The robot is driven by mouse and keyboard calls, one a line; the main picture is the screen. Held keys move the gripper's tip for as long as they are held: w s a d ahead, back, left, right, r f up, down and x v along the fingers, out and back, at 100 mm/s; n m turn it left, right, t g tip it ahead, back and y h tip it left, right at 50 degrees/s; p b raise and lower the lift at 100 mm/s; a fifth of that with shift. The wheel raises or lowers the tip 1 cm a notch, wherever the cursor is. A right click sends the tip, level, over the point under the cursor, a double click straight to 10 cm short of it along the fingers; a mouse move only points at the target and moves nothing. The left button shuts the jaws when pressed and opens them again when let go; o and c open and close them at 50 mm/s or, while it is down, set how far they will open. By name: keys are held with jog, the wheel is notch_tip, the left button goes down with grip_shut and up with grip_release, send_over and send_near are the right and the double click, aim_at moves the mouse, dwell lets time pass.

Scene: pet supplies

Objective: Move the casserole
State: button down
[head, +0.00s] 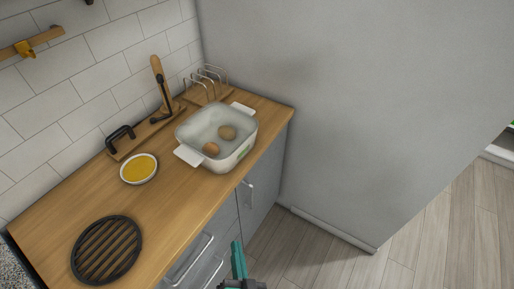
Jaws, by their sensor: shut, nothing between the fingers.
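The casserole (241,154) is a white square dish with two flat side handles. It stands upright on the wooden counter near the right end. My gripper (238,256) shows at the bottom edge of the head view as a teal and dark shape. It is shut and empty, in front of the drawers, apart from the casserole. Its lower part is cut off by the frame.
The wooden counter (70,217) also holds a black round trivet (106,250), a bowl of yellow content (139,169), a wooden board with black handles (150,133) and a wire rack (207,84) close behind the casserole. A grey wall (350,110) stands right. Floor is open at lower right.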

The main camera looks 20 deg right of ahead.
jog(key=w+d+r+m+h, duration=0.2)
jog(key=w+d+r+m, duration=0.15)
jog(key=w, duration=0.25)
jog(key=w+d+r+m+h, duration=0.2)
jog(key=w+d+m, duration=0.1)
jog(key=w+m, duration=0.2)
notch_tip(320, 180, up, 8)
jog(key=m+g+h, duration=0.1)
jog(key=m+h, duration=0.4)
jog(key=m, duration=0.3)
send_over(256, 142)
jog(key=s+a, duration=0.2)
jog(key=s, duration=0.3)
jog(key=shift+w+d, duration=0.15)
jog(key=shift+d, duration=0.1)
